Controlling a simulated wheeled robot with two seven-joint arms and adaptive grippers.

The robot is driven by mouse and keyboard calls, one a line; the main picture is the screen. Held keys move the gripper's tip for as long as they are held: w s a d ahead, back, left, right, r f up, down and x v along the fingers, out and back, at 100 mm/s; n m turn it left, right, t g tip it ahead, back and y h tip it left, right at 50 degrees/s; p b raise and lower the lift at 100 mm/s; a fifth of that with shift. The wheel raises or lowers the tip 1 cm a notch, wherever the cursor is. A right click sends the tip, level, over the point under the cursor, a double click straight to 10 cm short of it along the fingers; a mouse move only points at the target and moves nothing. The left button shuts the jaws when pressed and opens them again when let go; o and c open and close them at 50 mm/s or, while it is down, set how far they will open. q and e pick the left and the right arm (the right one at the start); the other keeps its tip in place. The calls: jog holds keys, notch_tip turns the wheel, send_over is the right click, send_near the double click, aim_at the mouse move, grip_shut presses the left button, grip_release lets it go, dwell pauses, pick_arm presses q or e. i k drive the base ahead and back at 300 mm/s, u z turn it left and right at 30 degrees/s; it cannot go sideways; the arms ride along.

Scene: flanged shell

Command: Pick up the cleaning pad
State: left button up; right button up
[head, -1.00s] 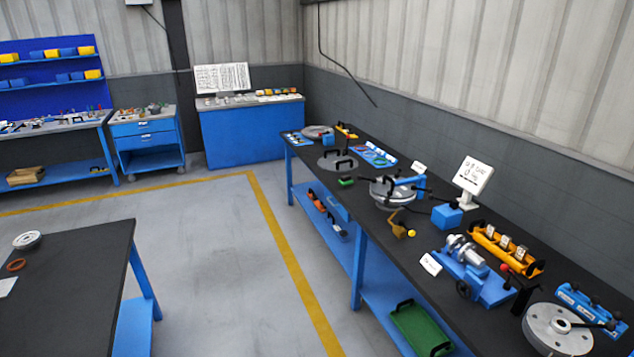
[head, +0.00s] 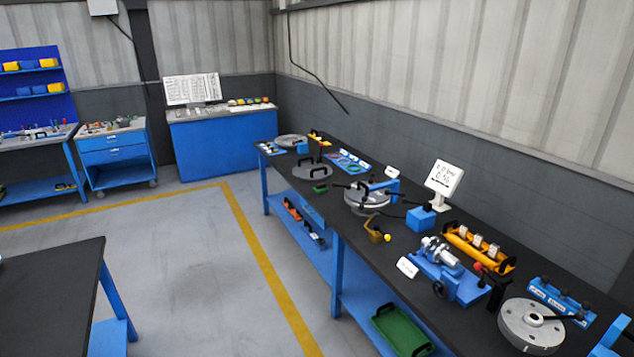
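A small green block with a black handle (head: 320,188) lies on the long dark workbench (head: 300,215), near its left edge and in front of a grey disc. It may be the cleaning pad, but it is too small to be sure. Neither of my grippers shows in the head view.
The bench also holds a flanged shell (head: 367,196), a blue fixture (head: 450,278), an orange rack (head: 480,252) and a flanged disc (head: 530,325). A green tray (head: 401,331) sits on its lower shelf. Another dark table (head: 50,295) stands at left. Open floor (head: 190,270) lies between.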

aim_at(320, 188)
jog(key=u, duration=0.65)
jog(key=i, duration=5.05)
jog(key=z, duration=2.3)
